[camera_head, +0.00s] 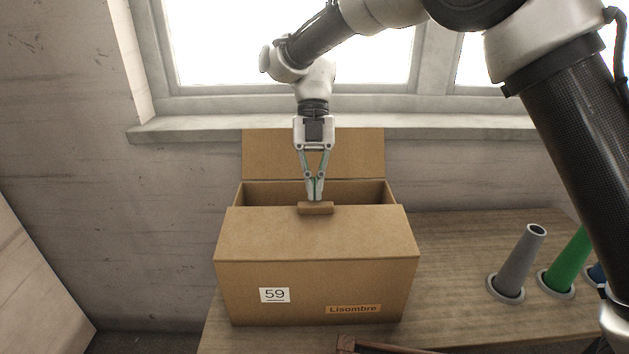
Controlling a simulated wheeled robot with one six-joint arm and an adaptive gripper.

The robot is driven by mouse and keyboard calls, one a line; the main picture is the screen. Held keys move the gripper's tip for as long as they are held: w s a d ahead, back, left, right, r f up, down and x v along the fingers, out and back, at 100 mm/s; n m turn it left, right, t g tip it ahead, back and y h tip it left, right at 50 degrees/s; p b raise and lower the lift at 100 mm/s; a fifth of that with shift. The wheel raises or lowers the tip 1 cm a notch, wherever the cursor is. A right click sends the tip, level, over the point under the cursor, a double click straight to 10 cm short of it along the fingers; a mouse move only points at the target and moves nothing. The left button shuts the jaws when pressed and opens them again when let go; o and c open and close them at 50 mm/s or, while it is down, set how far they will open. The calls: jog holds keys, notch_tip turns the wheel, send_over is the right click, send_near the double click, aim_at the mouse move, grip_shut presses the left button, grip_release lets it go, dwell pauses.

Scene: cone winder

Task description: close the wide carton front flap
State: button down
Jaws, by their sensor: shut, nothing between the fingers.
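The wide brown carton (240,300) stands on the wooden table, with a "59" label and a "Lisombre" label on its front. Its front flap (315,235) lies folded inward over the front part of the opening and looks close to level. A small tab (315,209) sits at the flap's far edge. The back flap (270,152) stands up behind the opening, and a dark gap shows between the two flaps. My gripper (315,198) points down with its fingers together and empty. Its tips are right at the tab; I cannot tell whether they touch it.
A grey cone (520,262) and a green cone (568,262) stand on the table (455,260) to the right, with a blue one partly hidden behind my arm. A window and sill (190,130) are close behind the carton. Bare tabletop lies between carton and cones.

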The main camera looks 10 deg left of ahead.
jog(key=shift+w+a+f+g, duration=0.1)
jog(key=shift+w+f+g, duration=0.15)
jog(key=shift+f+g, duration=0.4)
